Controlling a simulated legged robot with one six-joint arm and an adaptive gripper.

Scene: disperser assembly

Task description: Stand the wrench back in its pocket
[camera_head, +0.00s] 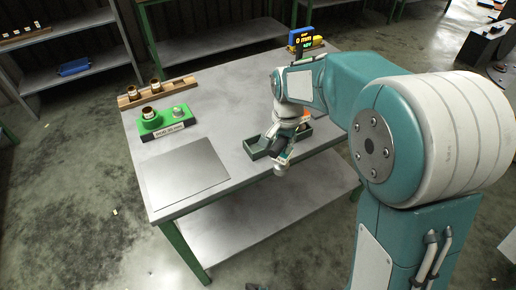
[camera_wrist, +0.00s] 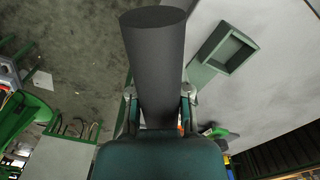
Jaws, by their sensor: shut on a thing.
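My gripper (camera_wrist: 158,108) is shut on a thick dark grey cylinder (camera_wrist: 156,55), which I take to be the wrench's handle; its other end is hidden. In the head view my gripper (camera_head: 285,152) is over the table's front edge, and a short grey end (camera_head: 280,170) sticks out below it. A dark green open box (camera_head: 256,154), which looks like the pocket, is just left of the gripper on the table. Its rectangular opening also shows in the wrist view (camera_wrist: 206,66), right of the cylinder and apart from it.
The grey table (camera_head: 215,105) holds a green fixture (camera_head: 166,127) with brass parts, a wooden rack (camera_head: 158,91) and a flat grey plate (camera_head: 185,172) at left. A blue and yellow display device (camera_head: 303,40) stands at the back. The table middle is clear.

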